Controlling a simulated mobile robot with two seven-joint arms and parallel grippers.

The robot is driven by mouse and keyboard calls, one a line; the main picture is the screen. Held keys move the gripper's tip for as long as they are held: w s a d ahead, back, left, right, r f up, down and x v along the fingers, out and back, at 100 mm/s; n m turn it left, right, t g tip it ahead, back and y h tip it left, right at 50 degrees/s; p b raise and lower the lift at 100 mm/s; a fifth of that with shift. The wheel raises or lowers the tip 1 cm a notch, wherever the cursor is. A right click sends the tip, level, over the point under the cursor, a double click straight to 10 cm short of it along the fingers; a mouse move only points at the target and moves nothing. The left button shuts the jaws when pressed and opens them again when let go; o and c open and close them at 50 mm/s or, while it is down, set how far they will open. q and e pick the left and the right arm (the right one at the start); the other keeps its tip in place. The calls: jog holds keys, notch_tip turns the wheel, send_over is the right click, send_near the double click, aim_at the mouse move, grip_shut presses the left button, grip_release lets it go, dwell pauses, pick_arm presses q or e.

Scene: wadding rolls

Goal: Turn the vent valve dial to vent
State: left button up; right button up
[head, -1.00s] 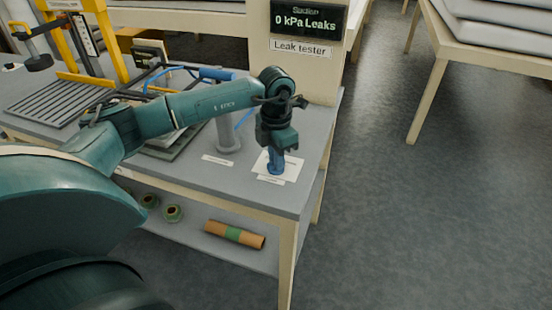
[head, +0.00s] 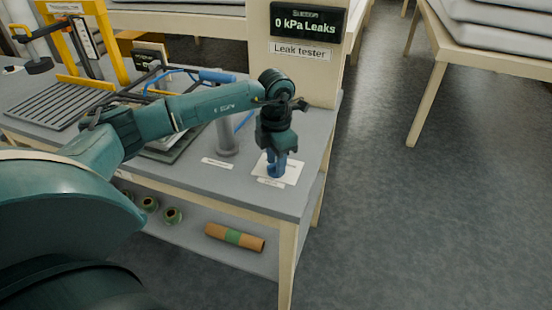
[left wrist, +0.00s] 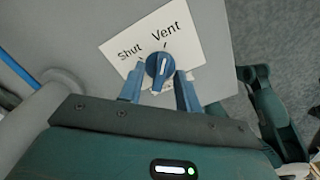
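The vent valve dial (left wrist: 158,68) is a round blue knob with a white pointer line, on a white card (left wrist: 196,50) marked "Shut" and "Vent". In the left wrist view its pointer aims up and slightly right, toward the word "Vent". My left gripper (left wrist: 160,74) points down over the dial, with one blue finger on each side of it. Small gaps seem to show between fingers and knob, so it looks open around the dial. In the head view the left gripper (head: 277,172) hides the dial on the card (head: 292,170). My right gripper is not in view.
The card lies near the right front corner of the grey bench (head: 235,185). A grey cylinder (head: 227,138) stands left of it. Behind is a display (head: 305,20) reading "0 kPa Leaks". A brown roll (head: 235,237) lies on the lower shelf. The floor to the right is clear.

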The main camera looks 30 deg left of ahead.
pick_arm(q)
notch_tip(320, 180, up, 13)
jog(key=shift+b, duration=0.35)
dwell(0.6)
